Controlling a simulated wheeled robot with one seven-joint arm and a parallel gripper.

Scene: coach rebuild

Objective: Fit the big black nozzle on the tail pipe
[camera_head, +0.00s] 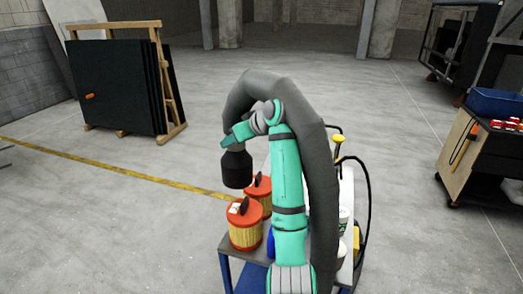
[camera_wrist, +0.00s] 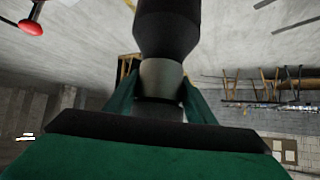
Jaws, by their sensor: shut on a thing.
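The big black nozzle (camera_head: 237,168) hangs from my gripper (camera_head: 236,146) above the left side of a cart in the head view. In the wrist view the fingers of my gripper (camera_wrist: 159,98) are shut around the grey neck of the nozzle (camera_wrist: 168,28). Its wide black body extends away toward the top edge of that view. I cannot make out a tail pipe in either view.
Two orange-topped yellow filters (camera_head: 246,232) stand on the cart (camera_head: 246,272) below. A thick grey hose (camera_head: 322,180) arches behind my arm. A rack of dark panels (camera_head: 118,88) stands back left; a workbench (camera_head: 470,150) stands right. The left floor is clear.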

